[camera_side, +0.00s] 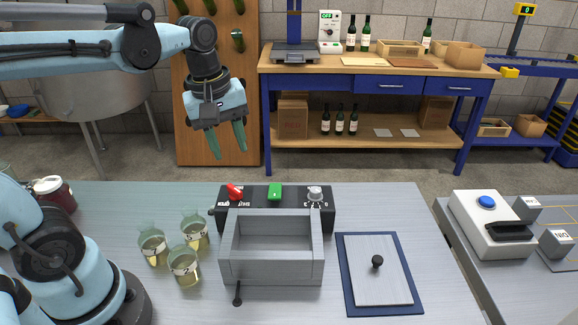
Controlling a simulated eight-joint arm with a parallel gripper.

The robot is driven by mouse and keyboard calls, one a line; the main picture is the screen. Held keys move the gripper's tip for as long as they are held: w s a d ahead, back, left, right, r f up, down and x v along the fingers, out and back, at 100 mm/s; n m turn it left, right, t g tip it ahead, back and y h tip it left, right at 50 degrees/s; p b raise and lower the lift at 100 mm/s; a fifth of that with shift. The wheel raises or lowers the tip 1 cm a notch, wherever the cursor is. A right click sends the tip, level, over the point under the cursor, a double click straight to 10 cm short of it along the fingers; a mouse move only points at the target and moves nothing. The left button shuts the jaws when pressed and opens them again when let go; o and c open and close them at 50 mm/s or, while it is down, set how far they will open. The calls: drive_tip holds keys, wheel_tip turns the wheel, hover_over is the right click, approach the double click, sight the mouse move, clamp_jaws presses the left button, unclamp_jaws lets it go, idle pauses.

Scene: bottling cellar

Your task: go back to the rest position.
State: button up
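My gripper (228,142) hangs in the air at the upper left, pointing down. Its two green fingers are apart with nothing between them. It is well above the table (405,205) and clear of everything on it. Below it stand a grey open box (272,268) and a black control panel (262,216) with a red lever, a green switch and a silver knob. The box looks empty.
Several glass jars (184,268) with yellowish contents stand left of the box. A lid with a black knob (377,263) lies on a blue mat (347,300) to the right. A dark red jar (54,193) stands at the left. A white device (487,228) is at far right.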

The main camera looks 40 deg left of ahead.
drive_tip(key=d+f+m+t, duration=0.1)
drive_tip(key=m, duration=0.3)
drive_tip(key=s+d+f+m+t, duration=0.1)
drive_tip(key=f+m+t, duration=0.1)
drive_tip(key=m, duration=0.2)
drive_tip(key=s+d+f+m+t, duration=0.1)
drive_tip(key=m+t, duration=0.1)
drive_tip(key=m, duration=0.3)
drive_tip(key=shift+f, duration=0.15)
